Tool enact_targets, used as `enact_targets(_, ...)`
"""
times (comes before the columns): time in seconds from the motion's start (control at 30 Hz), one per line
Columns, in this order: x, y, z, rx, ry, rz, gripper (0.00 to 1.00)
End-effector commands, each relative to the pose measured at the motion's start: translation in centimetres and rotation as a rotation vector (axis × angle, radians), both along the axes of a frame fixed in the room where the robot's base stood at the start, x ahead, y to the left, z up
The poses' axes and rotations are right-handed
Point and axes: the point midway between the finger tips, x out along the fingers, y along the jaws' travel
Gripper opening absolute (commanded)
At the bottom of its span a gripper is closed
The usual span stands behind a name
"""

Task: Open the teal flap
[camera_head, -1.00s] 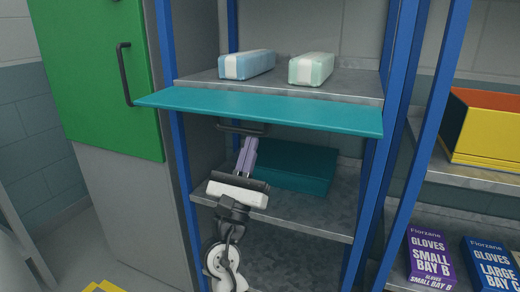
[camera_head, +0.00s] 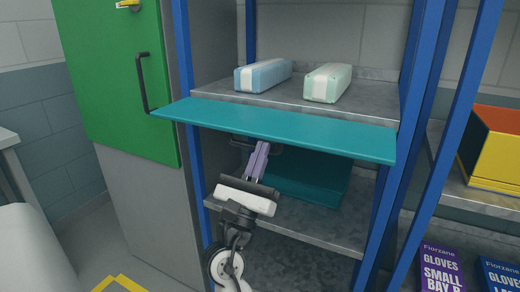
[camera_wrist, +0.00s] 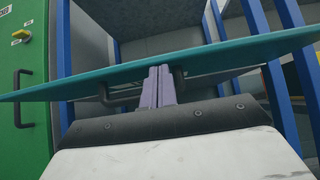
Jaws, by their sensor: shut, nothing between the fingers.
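The teal flap (camera_head: 275,130) sticks out nearly level from the front of the blue-posted shelf unit, at the middle shelf's height. Its dark handle (camera_head: 238,143) hangs on the underside, and it also shows in the wrist view (camera_wrist: 122,101). My gripper (camera_head: 263,147) is shut and empty, with its lilac fingers pointing up under the flap beside the handle. In the wrist view the fingers (camera_wrist: 160,70) overlap the flap (camera_wrist: 230,60) and part of the handle. I cannot tell whether they touch either.
A blue pack (camera_head: 263,75) and a pale green pack (camera_head: 328,83) lie on the shelf above the flap. A dark teal bin (camera_head: 305,180) sits in the bay below. A green door (camera_head: 118,90) is at left, and glove boxes (camera_head: 442,272) are at lower right.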

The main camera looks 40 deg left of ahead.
Motion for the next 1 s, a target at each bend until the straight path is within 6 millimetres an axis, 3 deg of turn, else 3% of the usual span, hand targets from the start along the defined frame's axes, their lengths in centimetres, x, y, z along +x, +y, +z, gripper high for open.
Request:
enact_targets(0.03, 0.0, 0.0, 1.2, -0.004, 0.014, 0.001, 0.0)
enact_targets(0.7, 0.2, 0.0, 4.6, -0.041, 0.168, -0.001, 0.0)
enact_targets(1.0, 0.2, 0.0, 4.9, -0.041, 0.167, -0.001, 0.0)
